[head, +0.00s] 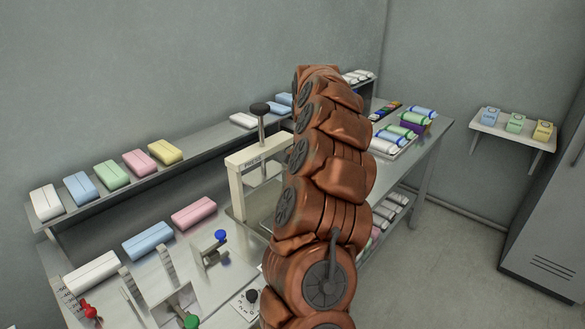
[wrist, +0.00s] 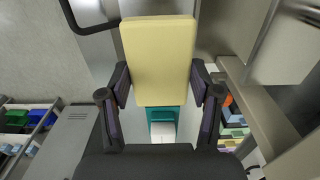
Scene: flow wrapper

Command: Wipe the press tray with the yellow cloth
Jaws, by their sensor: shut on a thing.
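My gripper (wrist: 158,78) shows in the wrist view, with its two dark fingers closed on the sides of the pale yellow cloth (wrist: 158,45). The cloth looks like a flat rectangular pad and reaches past the fingertips. A teal piece with a white block shows just below it, between the fingers; I cannot tell if these are joined to the cloth. In the head view the white press frame (head: 257,163) stands on the bench, with its dark knob on top. The grey press tray (head: 262,203) at its foot is partly covered by my arm, which also hides the gripper and cloth.
Several coloured packs lie along the back shelf (head: 110,188), and more lie on the bench at left. A blue-knobbed lever (head: 220,236) and red and green knobs stand at the front left. A wall shelf (head: 512,131) and grey cabinet (head: 550,215) are at right.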

